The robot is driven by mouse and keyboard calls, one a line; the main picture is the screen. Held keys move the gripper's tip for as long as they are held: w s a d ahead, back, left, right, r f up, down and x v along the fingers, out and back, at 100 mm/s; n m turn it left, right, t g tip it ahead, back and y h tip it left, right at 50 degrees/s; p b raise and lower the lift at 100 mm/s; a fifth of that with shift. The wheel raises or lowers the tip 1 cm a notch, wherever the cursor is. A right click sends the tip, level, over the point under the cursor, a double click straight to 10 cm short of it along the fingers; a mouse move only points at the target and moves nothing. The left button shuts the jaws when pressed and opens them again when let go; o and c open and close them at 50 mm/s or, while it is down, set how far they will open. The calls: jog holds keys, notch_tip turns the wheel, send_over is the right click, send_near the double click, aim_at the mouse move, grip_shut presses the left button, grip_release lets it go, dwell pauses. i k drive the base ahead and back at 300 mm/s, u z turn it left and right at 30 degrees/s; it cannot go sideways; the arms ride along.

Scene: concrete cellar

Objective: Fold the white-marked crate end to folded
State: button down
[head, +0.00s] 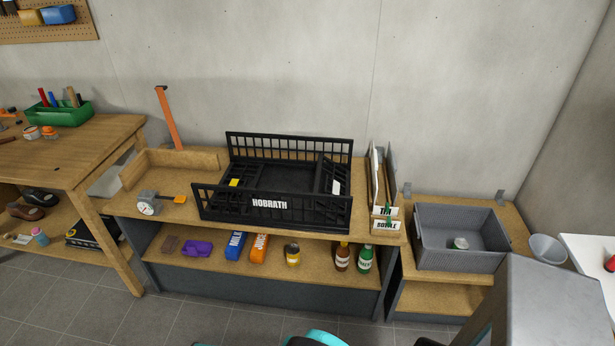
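The black slatted crate (215,202), lettered HOBRATH on its front side, sits on the wooden bench top. Its long front and back sides stand up. The white-marked end (336,187) is at the right of the crate; its slatted panel runs between the two long sides and looks raised, perhaps leaning inward, but its exact angle is hard to tell. A yellow mark (234,183) shows at the left end, which looks low, lying inside the crate. The front side hides part of the floor. My gripper is not in view.
Upright boards in a labelled holder (386,225) stand close right of the crate. A grey bin (460,262) is further right. A dial gauge (148,204) and an orange-handled tool (168,118) are left. Bottles and boxes fill the shelf below.

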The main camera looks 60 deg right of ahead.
aim_at(336, 186)
jog(key=z, duration=0.6)
jog(key=k, duration=0.15)
jog(key=u, duration=2.4)
jog(key=k, duration=1)
jog(key=z, duration=2.95)
jog(key=i, duration=0.1)
jog(key=u, duration=1.25)
